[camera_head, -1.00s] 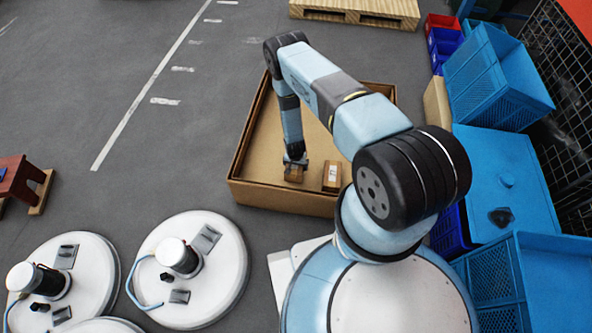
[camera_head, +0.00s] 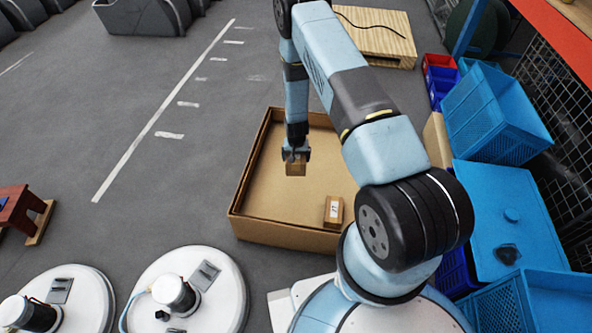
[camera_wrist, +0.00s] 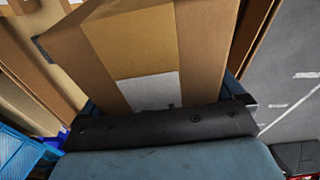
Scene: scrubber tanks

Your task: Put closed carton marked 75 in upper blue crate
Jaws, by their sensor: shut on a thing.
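My gripper (camera_head: 295,156) is shut on a small brown carton (camera_head: 296,169) and holds it above the big open cardboard box. In the wrist view the held carton (camera_wrist: 150,50) fills the middle, with a tan tape strip and a white label partly hidden by my gripper (camera_wrist: 165,110); I cannot read a number. A second small carton (camera_head: 334,211) with a white label stands in the box's near right corner; its marking is too small to read for sure. The upper blue crate (camera_head: 492,117) appears to be the tilted open one at the right.
The big cardboard box (camera_head: 286,236) has low walls around the cartons. A blue lidded tank (camera_head: 500,200) and another blue crate (camera_head: 550,300) stand at the right, near a wire mesh rack (camera_head: 560,125). A pallet (camera_head: 375,35) lies behind.

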